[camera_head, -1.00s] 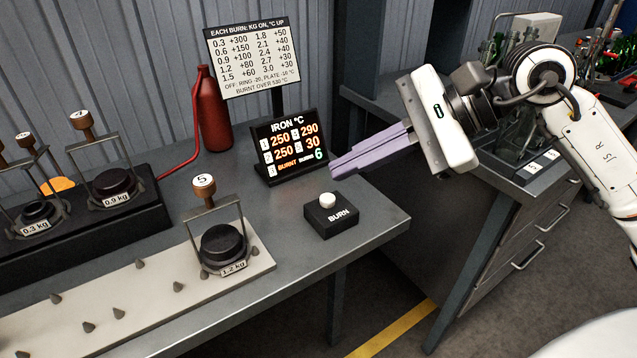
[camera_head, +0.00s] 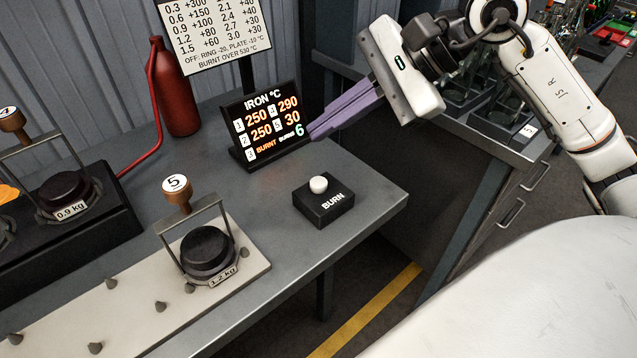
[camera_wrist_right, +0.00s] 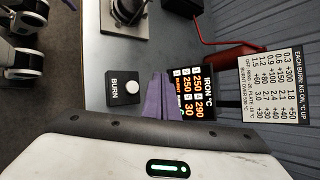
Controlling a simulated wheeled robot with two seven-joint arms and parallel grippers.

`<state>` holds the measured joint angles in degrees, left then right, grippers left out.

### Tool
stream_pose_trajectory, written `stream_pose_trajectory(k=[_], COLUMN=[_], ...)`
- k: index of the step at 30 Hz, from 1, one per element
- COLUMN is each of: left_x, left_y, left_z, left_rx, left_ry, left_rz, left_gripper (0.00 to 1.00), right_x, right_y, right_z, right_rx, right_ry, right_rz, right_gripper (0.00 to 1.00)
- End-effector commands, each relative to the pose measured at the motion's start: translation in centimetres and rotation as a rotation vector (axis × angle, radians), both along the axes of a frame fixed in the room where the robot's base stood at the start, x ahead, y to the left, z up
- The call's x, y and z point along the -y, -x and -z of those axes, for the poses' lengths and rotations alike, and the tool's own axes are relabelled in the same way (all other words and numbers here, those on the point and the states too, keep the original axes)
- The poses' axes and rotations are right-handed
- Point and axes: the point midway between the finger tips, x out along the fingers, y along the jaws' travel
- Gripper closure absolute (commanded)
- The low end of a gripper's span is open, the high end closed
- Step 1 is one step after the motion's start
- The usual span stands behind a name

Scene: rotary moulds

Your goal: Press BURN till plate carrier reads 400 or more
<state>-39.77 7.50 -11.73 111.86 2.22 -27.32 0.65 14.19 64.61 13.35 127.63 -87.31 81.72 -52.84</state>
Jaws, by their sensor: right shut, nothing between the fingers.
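The black BURN box (camera_head: 323,204) with its round white button (camera_head: 318,184) sits near the bench's right end; it also shows in the wrist view (camera_wrist_right: 124,92). The IRON °C display (camera_head: 266,126) reads 1: 250, 2: 250, 3: BURNT, 4: 290, 5: 30, burns 6. The carrier marked 5 (camera_head: 176,183), with a black 1.2 kg weight (camera_head: 207,250), stands on the pale plate. My right gripper (camera_head: 312,133) is shut and empty, its purple fingers above and behind the button, by the display's right edge. It is apart from the button. My left gripper is out of view.
A chart of burn values (camera_head: 213,30) stands behind the display, beside a red bottle (camera_head: 176,90). A black rack (camera_head: 105,218) with a 0.9 kg weight is at left. Small grey pegs rise from the pale plate (camera_head: 140,330). The bench around the BURN box is clear.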

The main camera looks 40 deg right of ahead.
Motion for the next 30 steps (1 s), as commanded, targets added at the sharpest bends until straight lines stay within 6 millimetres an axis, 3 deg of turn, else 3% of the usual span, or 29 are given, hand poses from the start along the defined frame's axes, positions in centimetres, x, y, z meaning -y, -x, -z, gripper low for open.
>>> stream_pose_trajectory(k=[1,8,12,30], left_x=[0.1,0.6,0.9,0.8], left_y=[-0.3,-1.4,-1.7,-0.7], left_z=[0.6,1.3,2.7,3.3], left_rx=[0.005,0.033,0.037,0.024], left_ry=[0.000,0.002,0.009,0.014], left_rz=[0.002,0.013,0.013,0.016], left_gripper=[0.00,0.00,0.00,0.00], right_x=[0.0,0.0,0.0,0.0], right_y=[0.0,0.0,0.0,0.0], right_z=[1.1,4.5,6.5,7.1], right_rx=[-0.002,-0.002,0.000,-0.001], right_ry=[-0.001,-0.002,0.001,0.000], right_rz=[-0.001,-0.001,0.001,0.001], right_gripper=[1.00,1.00,1.00,1.00])
